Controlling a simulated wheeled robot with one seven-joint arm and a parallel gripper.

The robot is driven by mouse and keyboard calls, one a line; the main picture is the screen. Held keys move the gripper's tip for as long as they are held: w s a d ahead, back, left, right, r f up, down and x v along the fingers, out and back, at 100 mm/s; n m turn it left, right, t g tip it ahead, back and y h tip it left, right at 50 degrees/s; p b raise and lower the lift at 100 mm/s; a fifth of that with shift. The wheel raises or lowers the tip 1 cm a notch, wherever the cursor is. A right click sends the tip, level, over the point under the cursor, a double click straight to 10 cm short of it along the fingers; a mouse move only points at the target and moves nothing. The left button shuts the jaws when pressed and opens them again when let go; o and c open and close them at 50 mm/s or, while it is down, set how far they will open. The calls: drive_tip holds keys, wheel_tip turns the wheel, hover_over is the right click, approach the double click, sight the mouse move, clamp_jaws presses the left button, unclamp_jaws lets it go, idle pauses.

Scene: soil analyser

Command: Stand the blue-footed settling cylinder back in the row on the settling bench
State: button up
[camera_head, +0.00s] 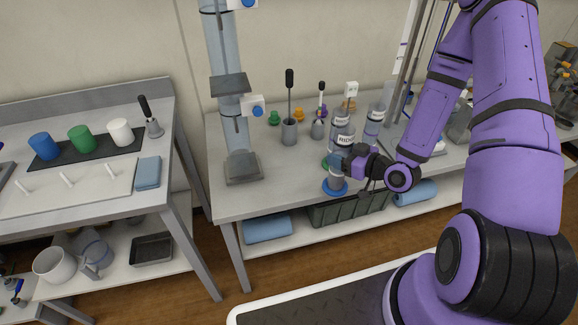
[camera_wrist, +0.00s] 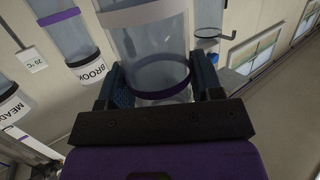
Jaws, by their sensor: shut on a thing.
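The blue-footed settling cylinder (camera_head: 335,187) is upright at the front of the settling bench (camera_head: 240,204). My gripper (camera_head: 342,164) is shut around its clear tube, coming from the right. In the wrist view the tube (camera_wrist: 158,45) stands between both fingers, with a dark purple band and a white label band above. I cannot tell whether its foot touches the bench. Behind it stand a cylinder labelled BROOK (camera_wrist: 88,68) and one labelled MEADOW (camera_wrist: 12,105), which also shows in the head view (camera_head: 375,112). A green foot (camera_head: 326,163) shows just behind the held cylinder.
A tall clear column (camera_head: 238,140) on a grey base stands at the bench's left. Grey pots with black-handled tools (camera_head: 289,130) and small green and orange pieces stand behind. The bench front left of the cylinder is clear. Another table (camera_head: 180,190) stands further left.

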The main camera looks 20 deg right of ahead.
drive_tip(key=shift+w+a, duration=0.3)
drive_tip(key=w+d+f+x, duration=0.1)
drive_tip(key=d+x, duration=0.1)
drive_tip(key=x, duration=1.4)
drive_tip(key=shift+f, duration=0.35)
drive_tip(key=shift+s, duration=0.1)
drive_tip(key=o, duration=1.2)
drive_tip(key=shift+f, duration=0.15)
drive_tip(key=v, duration=1.2)
